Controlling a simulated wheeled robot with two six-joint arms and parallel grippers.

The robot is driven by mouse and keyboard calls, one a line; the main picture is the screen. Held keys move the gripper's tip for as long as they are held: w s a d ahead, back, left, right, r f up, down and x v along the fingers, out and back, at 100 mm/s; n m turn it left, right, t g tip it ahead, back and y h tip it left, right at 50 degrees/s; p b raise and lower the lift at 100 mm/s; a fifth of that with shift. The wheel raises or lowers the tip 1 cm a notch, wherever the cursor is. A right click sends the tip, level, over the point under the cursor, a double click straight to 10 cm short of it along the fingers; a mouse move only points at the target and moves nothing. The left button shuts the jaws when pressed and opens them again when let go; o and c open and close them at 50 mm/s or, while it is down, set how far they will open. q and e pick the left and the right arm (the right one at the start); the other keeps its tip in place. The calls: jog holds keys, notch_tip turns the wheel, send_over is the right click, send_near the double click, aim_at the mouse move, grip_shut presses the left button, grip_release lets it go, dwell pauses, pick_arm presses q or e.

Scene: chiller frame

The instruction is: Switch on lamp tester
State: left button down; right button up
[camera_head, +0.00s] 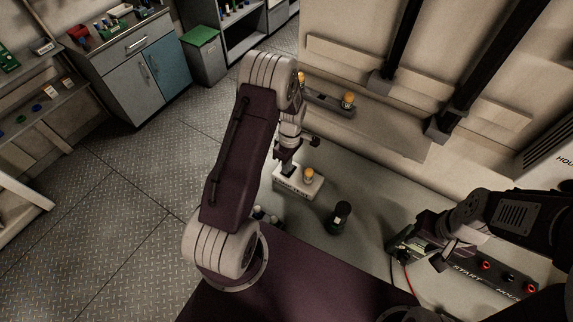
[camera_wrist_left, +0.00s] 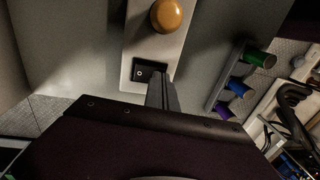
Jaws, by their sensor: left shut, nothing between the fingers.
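The lamp tester is a white box (camera_head: 311,187) with lettering on its front edge, on the grey worktop. An orange lamp (camera_head: 308,174) sits on top; it also shows in the left wrist view (camera_wrist_left: 167,15). In that view a black rocker switch (camera_wrist_left: 151,71) is set in the white box. My left gripper (camera_head: 287,170) is shut and empty over the switch end of the box; its fingers (camera_wrist_left: 161,92) point at the switch's lower edge. I cannot tell whether they touch it. My right gripper (camera_head: 432,256) is over the worktop at the right; its finger gap is unclear.
A dark cylinder (camera_head: 340,216) stands right of the tester. A black panel with red buttons (camera_head: 485,265) is near my right arm. Orange-capped items (camera_head: 348,100) sit in a rail behind. The wrist view shows a rack with green, blue and purple cylinders (camera_wrist_left: 242,86).

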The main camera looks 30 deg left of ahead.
pick_arm(q)
jog(key=shift+f+b, duration=0.35)
jog(key=shift+b, duration=0.05)
jog(key=shift+s+r, duration=0.2)
jog(key=shift+w+r, duration=0.15)
jog(key=shift+w, duration=0.75)
jog(key=shift+r+p, duration=0.15)
jog(key=shift+p, duration=0.15)
